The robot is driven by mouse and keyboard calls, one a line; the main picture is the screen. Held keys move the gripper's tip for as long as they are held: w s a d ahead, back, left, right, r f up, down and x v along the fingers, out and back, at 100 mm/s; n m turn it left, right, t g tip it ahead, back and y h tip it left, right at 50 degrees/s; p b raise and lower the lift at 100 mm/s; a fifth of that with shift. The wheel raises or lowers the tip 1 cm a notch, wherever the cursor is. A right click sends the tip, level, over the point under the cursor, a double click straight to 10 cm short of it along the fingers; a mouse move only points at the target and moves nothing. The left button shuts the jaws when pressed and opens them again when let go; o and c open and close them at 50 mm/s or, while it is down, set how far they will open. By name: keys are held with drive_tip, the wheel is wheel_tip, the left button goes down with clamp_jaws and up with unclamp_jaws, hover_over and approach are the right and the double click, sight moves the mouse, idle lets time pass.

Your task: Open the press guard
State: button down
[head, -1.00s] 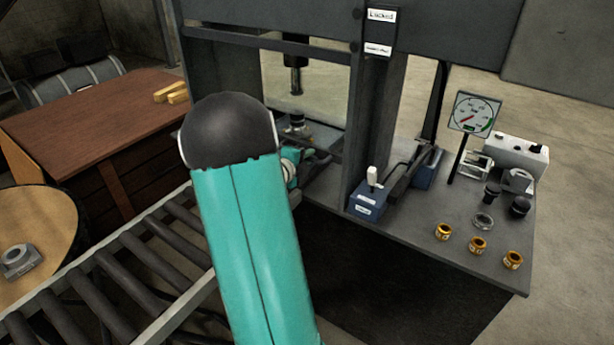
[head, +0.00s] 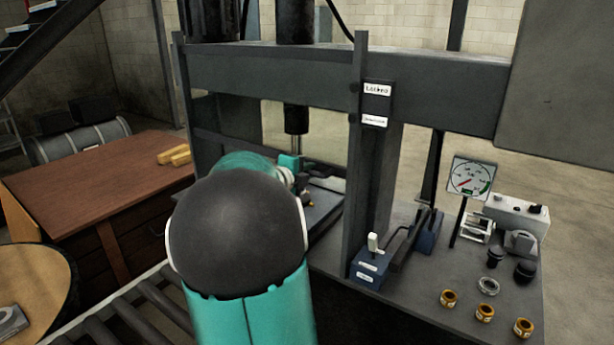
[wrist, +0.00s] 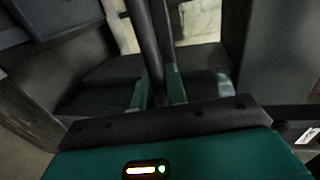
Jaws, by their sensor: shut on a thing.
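The press (head: 280,80) stands in the middle of the head view, its dark crossbeam above the ram (head: 296,118). A dark guard rail (head: 225,143) runs across the press opening below the beam. My gripper (head: 300,170) is at the press opening, near this rail and partly hidden behind my arm. In the wrist view, its green fingertips (wrist: 160,88) are shut on a dark bar (wrist: 146,45) that runs between them. I take this bar to be part of the guard, but its full outline is hidden. A label (head: 377,89) on the right post seems to read "Locked".
A blue valve box (head: 370,268) with a white-tipped lever stands beside the right post. A gauge (head: 471,178), dark fittings and brass rings (head: 484,312) are on the bench at right. A wooden desk (head: 90,190) and roller conveyor (head: 140,315) are at left.

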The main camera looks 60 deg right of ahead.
drive_tip(key=shift+w, duration=0.1)
drive_tip(key=c, duration=1.5)
unclamp_jaws()
drive_tip(key=v, duration=1.4)
